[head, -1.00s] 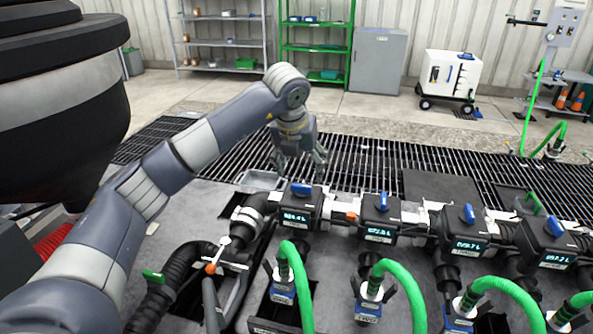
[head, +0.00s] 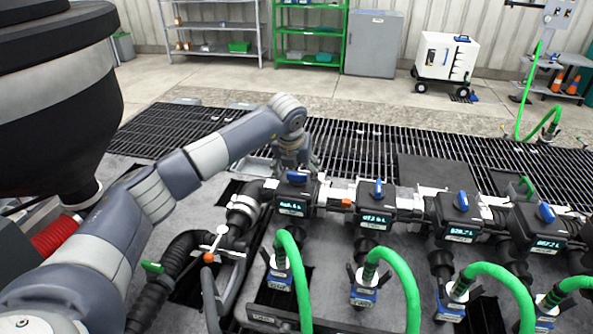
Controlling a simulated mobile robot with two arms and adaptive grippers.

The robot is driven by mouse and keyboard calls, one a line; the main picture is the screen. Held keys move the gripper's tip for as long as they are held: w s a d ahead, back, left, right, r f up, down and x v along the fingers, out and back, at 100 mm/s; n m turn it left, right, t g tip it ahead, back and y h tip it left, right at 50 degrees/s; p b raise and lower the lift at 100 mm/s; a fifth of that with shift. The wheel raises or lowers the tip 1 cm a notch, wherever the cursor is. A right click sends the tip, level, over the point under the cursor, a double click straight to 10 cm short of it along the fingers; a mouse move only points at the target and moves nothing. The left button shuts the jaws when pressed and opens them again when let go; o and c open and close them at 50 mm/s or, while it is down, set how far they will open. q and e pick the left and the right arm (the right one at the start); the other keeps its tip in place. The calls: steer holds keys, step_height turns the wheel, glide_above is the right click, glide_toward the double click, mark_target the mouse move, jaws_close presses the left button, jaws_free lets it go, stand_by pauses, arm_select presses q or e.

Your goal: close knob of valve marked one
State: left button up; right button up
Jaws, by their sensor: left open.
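Several dark valve boxes with blue knobs and lit displays stand in a row on the manifold. The leftmost valve (head: 293,207) has its blue knob (head: 297,177) lying across the picture. The second knob (head: 378,188), third knob (head: 461,200) and fourth knob (head: 546,212) look turned more lengthwise. The display and label text is too small to read for sure, so I cannot tell which is marked one. My left gripper (head: 298,167) is open, pointing down just behind and above the leftmost knob. Its fingertips are partly hidden by the valve, and contact cannot be told. My right gripper is not in view.
Green hoses (head: 400,275) arch up in front of the valves. A lever with an orange ball (head: 208,257) stands at the lower left by a black hose. A large dark hopper (head: 55,100) fills the upper left. Floor grating (head: 350,145) lies behind the manifold.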

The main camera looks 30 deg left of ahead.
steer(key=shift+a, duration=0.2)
arm_select(q)
steer(key=c, duration=1.1)
steer(key=shift+o, duration=0.2)
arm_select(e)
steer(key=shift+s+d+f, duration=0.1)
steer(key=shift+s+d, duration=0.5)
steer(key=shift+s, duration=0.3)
